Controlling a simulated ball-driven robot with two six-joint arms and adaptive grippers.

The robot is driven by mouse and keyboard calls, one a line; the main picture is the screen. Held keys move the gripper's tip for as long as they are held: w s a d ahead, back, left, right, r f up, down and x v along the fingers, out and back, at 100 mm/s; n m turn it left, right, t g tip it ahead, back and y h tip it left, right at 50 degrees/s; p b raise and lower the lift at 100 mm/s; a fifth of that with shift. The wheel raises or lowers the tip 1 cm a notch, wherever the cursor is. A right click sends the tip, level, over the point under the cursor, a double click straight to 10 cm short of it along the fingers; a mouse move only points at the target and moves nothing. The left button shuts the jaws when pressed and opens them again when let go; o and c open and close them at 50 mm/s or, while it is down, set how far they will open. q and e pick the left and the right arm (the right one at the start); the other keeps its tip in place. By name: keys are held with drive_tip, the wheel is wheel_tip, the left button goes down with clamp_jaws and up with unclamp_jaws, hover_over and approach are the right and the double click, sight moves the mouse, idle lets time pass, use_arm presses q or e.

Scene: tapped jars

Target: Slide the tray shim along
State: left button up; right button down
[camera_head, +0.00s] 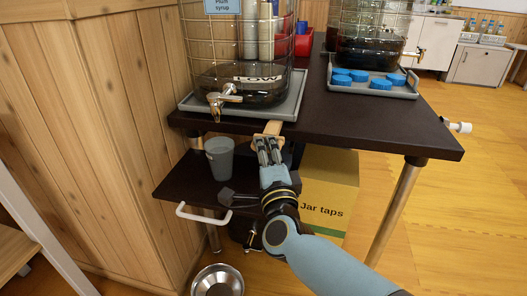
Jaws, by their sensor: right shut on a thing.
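The wooden shim (272,128) lies flat at the front edge of the dark table, beside the front rim of the grey tray (290,103). My right gripper (268,147) is shut on the shim's near end, at the table edge. Whether the shim's far end reaches under the tray I cannot tell. A large wire-caged jar (240,75) with dark syrup stands on this tray, and its metal tap (222,98) points to the front. My left gripper is not in view.
A grey cup (220,158) stands on the lower shelf (180,185), left of my gripper. A second tray (345,88) holds blue lids (380,83) beside another jar. A "Jar taps" box (325,195) is under the table. A metal bowl (217,280) is on the floor. A wooden panel (120,110) closes the left side.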

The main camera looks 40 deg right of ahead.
drive_tip(key=w+d, duration=0.1)
drive_tip(key=d, duration=0.1)
drive_tip(key=w+d, duration=0.1)
drive_tip(key=w, duration=0.1)
drive_tip(key=shift+d+f, duration=0.2)
drive_tip(key=shift+d, duration=0.15)
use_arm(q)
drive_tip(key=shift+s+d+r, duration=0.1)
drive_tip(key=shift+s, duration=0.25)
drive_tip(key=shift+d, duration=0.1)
use_arm(e)
drive_tip(key=c, duration=1.3)
unclamp_jaws()
drive_tip(key=shift+d, duration=0.1)
drive_tip(key=shift+c, duration=0.2)
drive_tip(key=shift+s, duration=0.1)
drive_tip(key=v, duration=1.2)
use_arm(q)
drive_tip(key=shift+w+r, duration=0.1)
use_arm(e)
drive_tip(key=shift+r, duration=0.15)
